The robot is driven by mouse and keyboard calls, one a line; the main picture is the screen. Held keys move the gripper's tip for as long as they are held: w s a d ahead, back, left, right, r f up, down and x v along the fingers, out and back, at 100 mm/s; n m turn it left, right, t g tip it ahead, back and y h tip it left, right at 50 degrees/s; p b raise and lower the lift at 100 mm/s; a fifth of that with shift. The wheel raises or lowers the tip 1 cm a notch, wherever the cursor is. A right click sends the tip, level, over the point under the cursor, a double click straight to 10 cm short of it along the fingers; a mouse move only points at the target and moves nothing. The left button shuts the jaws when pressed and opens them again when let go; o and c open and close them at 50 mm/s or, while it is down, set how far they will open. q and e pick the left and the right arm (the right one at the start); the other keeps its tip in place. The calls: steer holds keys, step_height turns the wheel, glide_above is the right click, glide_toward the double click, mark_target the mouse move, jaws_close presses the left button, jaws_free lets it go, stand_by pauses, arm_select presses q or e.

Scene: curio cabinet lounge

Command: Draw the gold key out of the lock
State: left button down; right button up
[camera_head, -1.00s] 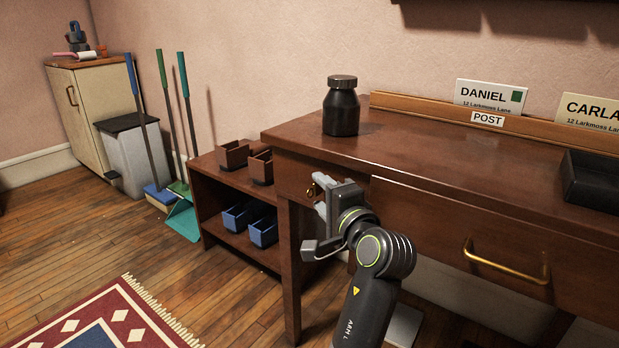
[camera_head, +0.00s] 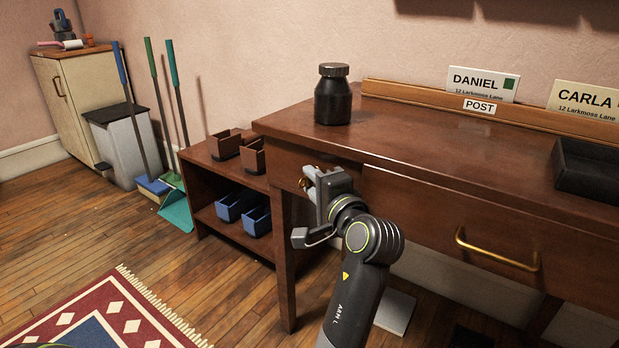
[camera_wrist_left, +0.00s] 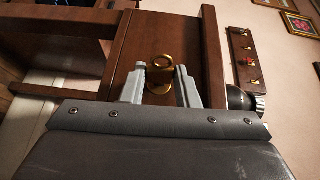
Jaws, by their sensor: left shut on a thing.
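The gold key (camera_wrist_left: 161,64) shows its round bow between the fingertips of my left gripper (camera_wrist_left: 161,88) in the left wrist view. In the head view only a small bit of gold (camera_head: 303,183) shows beside the fingers, at the front of the dark wooden desk (camera_head: 430,148). My left gripper (camera_head: 316,180) is shut on the key, close against the narrow front panel left of the wide drawer. The lock is mostly hidden behind the key and fingers, so I cannot tell how deep the key sits. My right gripper is out of view.
A black jar (camera_head: 333,97) stands on the desk's back left. A black tray (camera_head: 588,170) lies at the right. The wide drawer has a brass handle (camera_head: 497,250). A low shelf (camera_head: 213,172) with brown and blue bins stands to the left.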

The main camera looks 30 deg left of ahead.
arm_select(q)
steer(key=shift+s+p, duration=0.55)
steer(key=shift+s, duration=0.25)
